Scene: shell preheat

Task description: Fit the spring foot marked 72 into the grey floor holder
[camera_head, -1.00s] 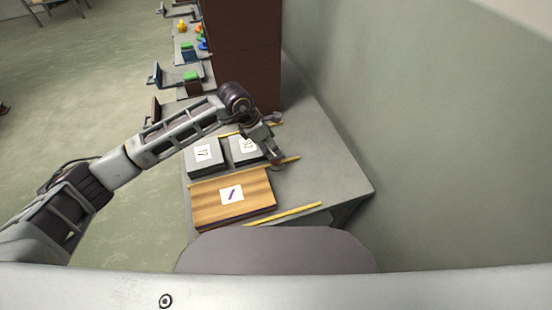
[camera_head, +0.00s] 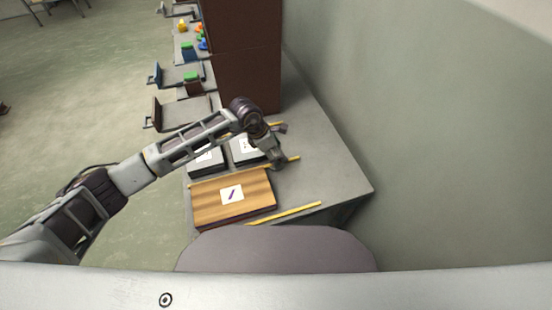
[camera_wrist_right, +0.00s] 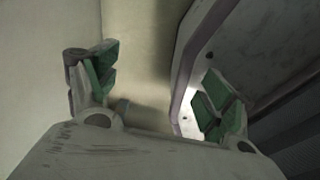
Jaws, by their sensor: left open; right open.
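My left gripper (camera_head: 281,148) is open above the table (camera_head: 330,180), just right of two dark grey blocks with white labels. The left dark block (camera_head: 207,170) and the right dark block (camera_head: 240,163) are partly hidden by my left arm, and their marks cannot be read now. I cannot pick out a spring foot marked 72 or a grey floor holder for certain. My right gripper (camera_wrist_right: 160,98) shows in the right wrist view, open, with green pads and nothing between its fingers.
A wooden block (camera_head: 255,190) with a white label lies in front of the dark blocks. Yellow strips (camera_head: 285,213) lie on the table. A tall brown cabinet (camera_head: 247,60) stands behind and a wall (camera_head: 430,130) on the right. The table's right part is bare.

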